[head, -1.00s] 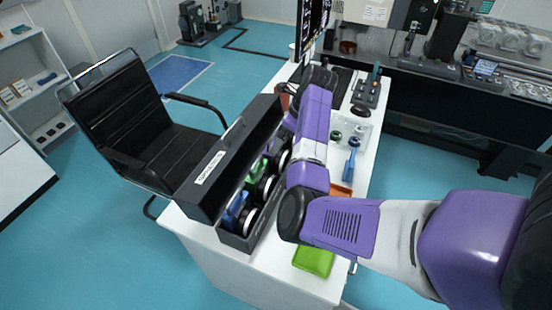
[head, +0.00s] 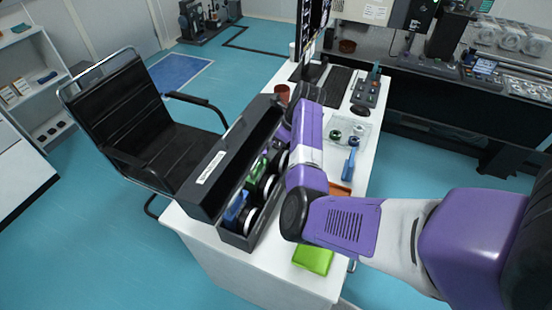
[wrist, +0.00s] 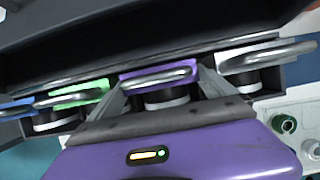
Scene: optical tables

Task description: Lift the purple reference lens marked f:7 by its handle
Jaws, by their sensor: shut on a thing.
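The purple-handled lens (wrist: 158,77) is in the middle of the wrist view, its dark round body with a pale ring below the handle. My gripper (wrist: 165,85) is shut on this handle, with a finger on each side. The marking f:7 is not readable. In the head view my purple arm hides this lens and the fingertips. The open dark case (head: 236,238) holds a row of lenses, with a blue-handled lens (head: 235,207) and a green-handled lens (head: 257,171) nearer the front. I cannot tell whether the purple lens is clear of its slot.
The case's raised lid (head: 212,181) stands along the left. A pale-handled lens (wrist: 265,58) is close on the right in the wrist view. A green box (head: 313,258), a blue tool (head: 349,163) and a clear tray (head: 362,127) lie on the white desk. A chair (head: 150,130) stands left.

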